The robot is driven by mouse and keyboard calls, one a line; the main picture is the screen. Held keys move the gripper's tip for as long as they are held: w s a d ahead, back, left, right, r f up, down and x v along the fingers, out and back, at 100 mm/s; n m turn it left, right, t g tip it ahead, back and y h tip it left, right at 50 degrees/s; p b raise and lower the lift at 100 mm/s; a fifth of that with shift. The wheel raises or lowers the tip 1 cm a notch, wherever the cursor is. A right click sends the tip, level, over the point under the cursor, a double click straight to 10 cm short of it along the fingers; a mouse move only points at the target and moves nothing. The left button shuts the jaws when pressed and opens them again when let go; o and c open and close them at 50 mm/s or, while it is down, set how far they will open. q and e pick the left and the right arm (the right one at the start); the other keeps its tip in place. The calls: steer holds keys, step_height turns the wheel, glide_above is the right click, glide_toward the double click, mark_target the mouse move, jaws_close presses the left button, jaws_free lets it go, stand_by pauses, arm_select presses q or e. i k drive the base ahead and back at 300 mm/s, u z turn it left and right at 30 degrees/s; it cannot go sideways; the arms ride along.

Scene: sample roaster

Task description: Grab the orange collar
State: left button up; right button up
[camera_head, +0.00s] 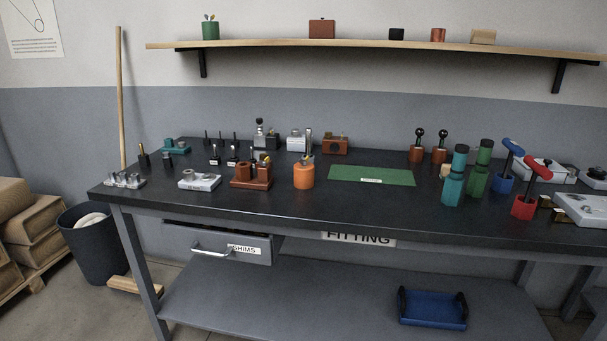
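An orange cylindrical thing (304,177), the only bright orange object I see, stands upright on the dark workbench, left of the green mat. Slim metal-looking pieces rise from its top or stand just behind it; I cannot tell which. Whether it is the collar itself or a holder is too small to tell. Neither of my grippers is in view.
A brown block holder (250,182) stands just left of the orange thing, and a green mat (372,176) lies to its right. Teal bottles (453,182) and red and blue-handled tools (525,205) crowd the right. The bench's front strip (350,209) is clear. A drawer (220,243) hangs below.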

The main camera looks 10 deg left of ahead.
mark_target(304, 176)
steer(key=z, duration=0.85)
steer(key=i, duration=1)
steer(key=u, duration=0.6)
